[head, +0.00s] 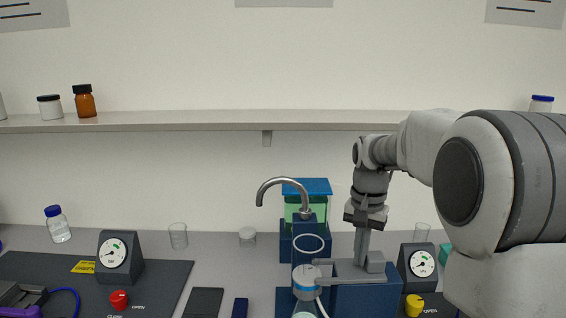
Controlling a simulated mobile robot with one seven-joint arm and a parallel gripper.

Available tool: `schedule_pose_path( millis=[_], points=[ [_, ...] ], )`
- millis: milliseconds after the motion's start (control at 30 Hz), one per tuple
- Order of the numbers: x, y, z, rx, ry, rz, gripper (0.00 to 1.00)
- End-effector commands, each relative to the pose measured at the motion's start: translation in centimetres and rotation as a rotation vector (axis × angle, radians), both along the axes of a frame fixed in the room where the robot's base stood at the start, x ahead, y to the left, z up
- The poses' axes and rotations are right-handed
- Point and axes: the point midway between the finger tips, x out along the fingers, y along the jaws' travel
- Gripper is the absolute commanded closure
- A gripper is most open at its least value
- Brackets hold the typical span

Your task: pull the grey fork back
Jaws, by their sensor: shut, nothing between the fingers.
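The grey fork (345,270) lies in the head view on top of a dark blue block (362,297). Its flat prongs reach left to a white and blue round cartridge (308,283); I cannot tell whether they touch it. A small grey block (375,262) stands at the fork's right end. My gripper (363,226) points down just above the fork, near that right end. It is shut with nothing held. A narrow grey upright part shows below it, and I cannot tell whether it belongs to the fingers or the fork.
A curved metal spout (275,184) and a green tank with a blue lid (318,187) stand behind the cartridge, with a white ring (308,243) above it. A gauge (418,263) and a yellow knob (414,304) sit close on the right. A shelf (200,122) runs along the wall.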

Motion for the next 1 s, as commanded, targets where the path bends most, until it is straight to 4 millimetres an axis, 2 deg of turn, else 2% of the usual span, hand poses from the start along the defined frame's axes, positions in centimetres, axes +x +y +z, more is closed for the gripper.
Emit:
schedule_pose_path(
  millis=[1000],
  points=[
    [0.0, -3.1, 0.0, 0.0, 0.001, -0.001, 1.0]
  ],
)
